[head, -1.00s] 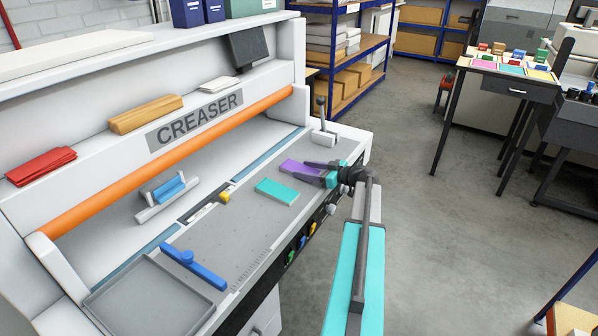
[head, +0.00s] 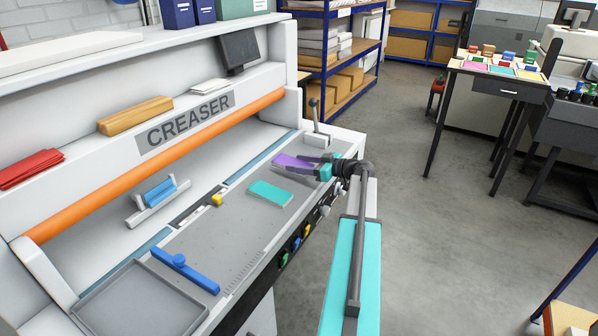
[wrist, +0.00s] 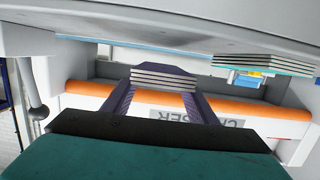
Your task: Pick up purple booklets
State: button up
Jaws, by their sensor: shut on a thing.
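The purple booklets (head: 293,162) form a small stack at the far right end of the creaser's grey bed. My gripper (head: 316,163) is shut on them from the right, with a dark finger along each side. In the wrist view the page edges of the purple booklets (wrist: 164,78) show as a layered stack between the fingers of my gripper (wrist: 160,92). I cannot tell whether the stack is clear of the bed.
A teal booklet stack (head: 270,193) lies close by on the bed and also shows in the wrist view (wrist: 262,65). A lever (head: 316,120) stands behind my gripper. A blue bar (head: 185,270) and a grey tray (head: 140,304) are at the near end.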

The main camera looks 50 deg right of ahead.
jog(key=s+a+b, duration=0.2)
jog(key=s+a, duration=0.2)
jog(key=s, duration=0.2)
jog(key=s+a+r+b, duration=0.1)
jog(key=s+a+b, duration=0.1)
jog(key=s+a, duration=0.2)
jog(key=s, duration=0.3)
jog(key=shift+s+r, duration=0.15)
jog(key=shift+s, duration=0.1)
